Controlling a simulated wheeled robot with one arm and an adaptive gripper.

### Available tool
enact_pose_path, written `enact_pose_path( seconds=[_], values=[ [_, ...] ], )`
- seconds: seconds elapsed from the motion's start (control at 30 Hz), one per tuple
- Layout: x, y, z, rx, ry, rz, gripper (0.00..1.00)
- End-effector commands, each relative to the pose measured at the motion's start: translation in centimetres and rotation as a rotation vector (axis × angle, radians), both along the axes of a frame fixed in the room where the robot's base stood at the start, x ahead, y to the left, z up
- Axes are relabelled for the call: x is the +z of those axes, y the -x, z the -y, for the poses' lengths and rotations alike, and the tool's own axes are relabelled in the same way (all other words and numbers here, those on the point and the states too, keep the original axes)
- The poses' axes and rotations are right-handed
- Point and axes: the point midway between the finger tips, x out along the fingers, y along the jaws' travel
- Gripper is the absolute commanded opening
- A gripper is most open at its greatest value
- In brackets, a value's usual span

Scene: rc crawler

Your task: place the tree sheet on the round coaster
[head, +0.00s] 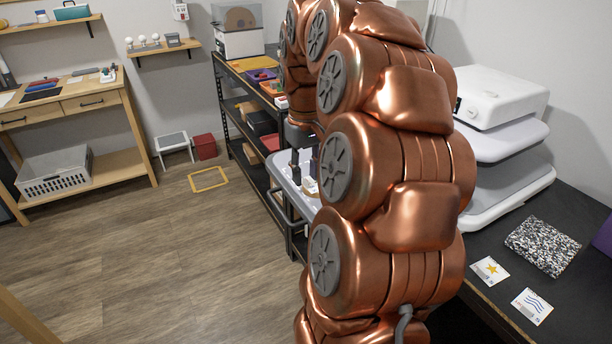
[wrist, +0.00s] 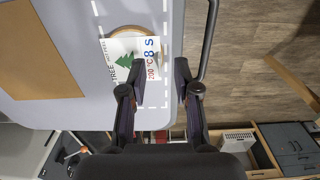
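The tree sheet (wrist: 118,52) is a white card with a green tree and the print "200°C 8 S". In the wrist view it lies over the round coaster (wrist: 128,29), whose tan rim shows above and beside it; the rest of the coaster is hidden. My gripper (wrist: 153,80) is over the sheet's near right side with its two dark fingers apart and nothing seen between them. In the head view my gripper (head: 304,165) points down over the pale cart top (head: 283,175), and my arm hides much of that area.
The cart top carries a tan rectangle (wrist: 35,55) and a white dashed outline, with a dark handle bar (wrist: 208,40) along its edge. A star card (head: 490,270), a wave card (head: 532,306) and a speckled slab (head: 542,246) lie on the black counter. Open floor is at left.

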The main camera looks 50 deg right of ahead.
Motion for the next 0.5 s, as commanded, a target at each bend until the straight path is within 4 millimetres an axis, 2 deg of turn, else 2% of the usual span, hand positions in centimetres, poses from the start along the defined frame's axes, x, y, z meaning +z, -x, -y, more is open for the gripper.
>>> enact_pose_path(
  seconds=[0.5],
  values=[
    [5.7,-0.1,0.1,-0.001,0.004,0.005,0.31]
  ],
)
